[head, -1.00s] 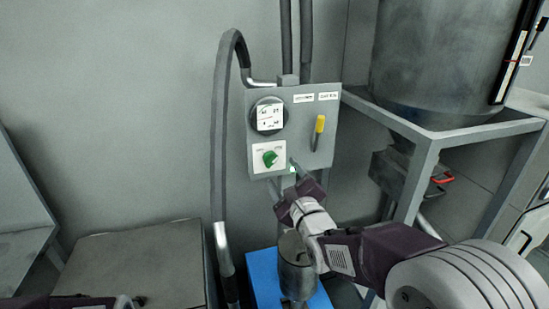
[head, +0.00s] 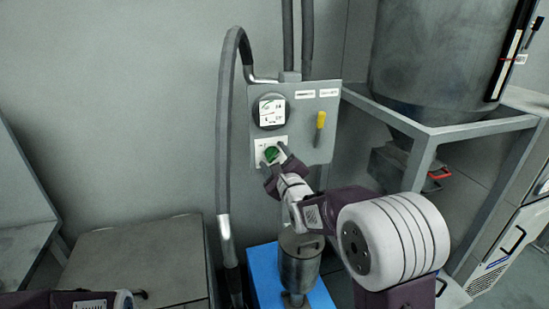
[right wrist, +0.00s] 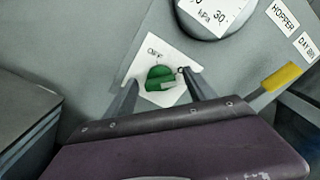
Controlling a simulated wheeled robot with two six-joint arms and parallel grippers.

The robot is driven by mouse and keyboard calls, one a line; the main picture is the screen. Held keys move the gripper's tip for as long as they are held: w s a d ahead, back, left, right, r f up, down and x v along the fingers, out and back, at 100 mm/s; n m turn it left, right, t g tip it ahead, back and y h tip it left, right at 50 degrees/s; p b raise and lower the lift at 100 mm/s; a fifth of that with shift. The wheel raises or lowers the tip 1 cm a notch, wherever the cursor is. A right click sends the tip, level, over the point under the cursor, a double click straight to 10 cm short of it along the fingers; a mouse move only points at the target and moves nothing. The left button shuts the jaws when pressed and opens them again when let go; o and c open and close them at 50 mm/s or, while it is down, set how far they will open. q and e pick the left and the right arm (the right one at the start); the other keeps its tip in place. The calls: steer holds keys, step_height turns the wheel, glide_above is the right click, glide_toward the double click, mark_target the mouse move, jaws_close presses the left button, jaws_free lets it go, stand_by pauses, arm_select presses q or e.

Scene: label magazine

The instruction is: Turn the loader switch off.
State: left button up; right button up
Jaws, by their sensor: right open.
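The loader switch is a green knob (head: 271,154) on a white plate low on the grey control box. In the right wrist view the knob (right wrist: 158,74) sits below the word OFF. A pale mark shows on its lower right side, away from that word. My right gripper (head: 274,158) is open at the knob, with one finger on each side; it also shows in the right wrist view (right wrist: 160,82). I cannot tell whether the fingers touch the knob. My left gripper (head: 132,298) shows only partly at the bottom left edge; its jaws are unclear.
A round gauge (head: 269,111) sits above the switch. A yellow-handled lever (head: 320,121) is to its right on the box. A metal canister (head: 299,262) stands on a blue base below. A hopper on a grey frame (head: 430,132) is at right. A thick hose (head: 224,130) runs along the left.

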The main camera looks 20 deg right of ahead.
steer(key=shift+s, duration=0.1)
steer(key=shift+c, duration=0.6)
steer(key=shift+a, duration=0.1)
steer(key=c, duration=1.3)
steer(key=shift+o, duration=0.2)
steer(key=n+b, duration=0.2)
steer(key=n, duration=0.1)
steer(key=shift+f+b, duration=0.2)
steer(key=shift+b, duration=0.1)
steer(key=n+b, duration=0.3)
steer(key=n, duration=0.2)
steer(key=shift+f+n, duration=0.1)
steer(key=shift+n, duration=0.2)
steer(key=n+b, duration=0.2)
steer(key=n, duration=0.2)
steer(key=shift+f+b, duration=0.1)
steer(key=shift+b, duration=0.3)
steer(key=shift+n+b, duration=1.05)
steer(key=shift+n, duration=1.65)
